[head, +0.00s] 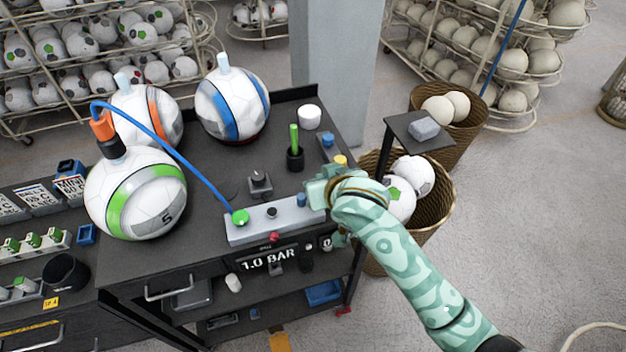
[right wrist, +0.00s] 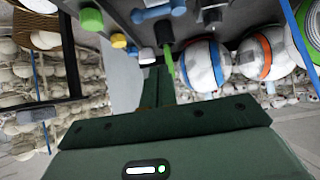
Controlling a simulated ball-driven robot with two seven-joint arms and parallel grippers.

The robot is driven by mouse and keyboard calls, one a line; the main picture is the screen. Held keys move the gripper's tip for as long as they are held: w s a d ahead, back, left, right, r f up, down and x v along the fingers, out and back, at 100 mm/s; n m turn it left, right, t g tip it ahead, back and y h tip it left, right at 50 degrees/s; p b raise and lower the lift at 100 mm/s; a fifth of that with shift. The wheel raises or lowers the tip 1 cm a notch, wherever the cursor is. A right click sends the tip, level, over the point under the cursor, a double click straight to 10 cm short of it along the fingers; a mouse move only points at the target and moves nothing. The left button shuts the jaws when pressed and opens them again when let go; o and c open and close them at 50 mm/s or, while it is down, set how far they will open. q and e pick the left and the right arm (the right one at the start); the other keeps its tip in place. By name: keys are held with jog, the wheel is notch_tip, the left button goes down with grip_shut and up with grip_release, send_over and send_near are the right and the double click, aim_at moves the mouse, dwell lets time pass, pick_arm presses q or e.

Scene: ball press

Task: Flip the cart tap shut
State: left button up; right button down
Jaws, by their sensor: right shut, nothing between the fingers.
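A grey manifold block (head: 275,218) lies along the cart's front edge, with a green fitting and blue hose at its left end. A small blue handle (head: 302,199) stands near its right end, and a blue handle shows at the top of the right wrist view (right wrist: 160,10). I cannot tell for sure which part is the tap. My right gripper (head: 318,190) is shut and empty beside the block's right end, hiding part of that corner. Its fingers also show in the right wrist view (right wrist: 155,80); contact cannot be told. My left gripper is not in view.
Several balls, one with a green band (head: 135,195), stand on the cart's left and back. A green stick in a black holder (head: 295,158), a white cylinder (head: 309,117) and a yellow knob (head: 341,160) are near my right gripper. A ball basket (head: 435,210) stands right.

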jog(key=b+x, duration=0.2)
jog(key=x, duration=0.8)
jog(key=shift+f, duration=0.1)
jog(key=s, duration=0.1)
jog(key=s+d+f, duration=0.1)
jog(key=shift+s+f, duration=0.2)
jog(key=shift+s, duration=0.2)
jog(key=shift+s+d+f, duration=0.15)
jog(key=shift+s, duration=0.1)
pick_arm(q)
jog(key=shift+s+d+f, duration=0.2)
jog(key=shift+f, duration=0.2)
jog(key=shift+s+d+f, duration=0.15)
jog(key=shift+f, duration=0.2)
pick_arm(e)
jog(key=shift+f, duration=0.1)
pick_arm(q)
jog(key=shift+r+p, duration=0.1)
jog(key=shift+p, duration=0.2)
pick_arm(e)
jog(key=shift+s, duration=0.1)
